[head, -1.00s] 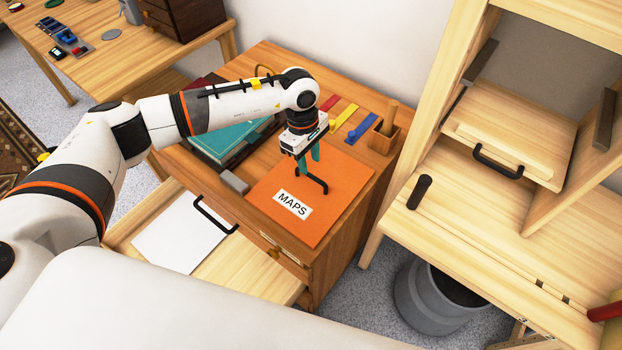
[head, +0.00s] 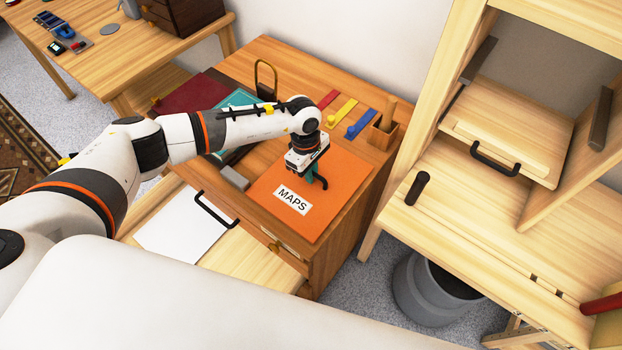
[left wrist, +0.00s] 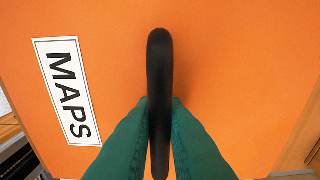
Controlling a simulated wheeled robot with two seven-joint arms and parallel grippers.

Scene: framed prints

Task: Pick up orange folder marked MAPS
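The orange folder (head: 335,205) lies flat on top of the wooden cabinet, with a white MAPS label (head: 293,200) on its near left part. Its black handle (left wrist: 160,75) stands up from the folder. My left gripper (head: 315,178) is low over the folder. In the left wrist view, its green fingers (left wrist: 160,100) press close on both sides of the handle and look shut on it. The folder still appears to rest on the cabinet. My right gripper is not in view.
A wooden shelf unit (head: 470,220) is at right.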

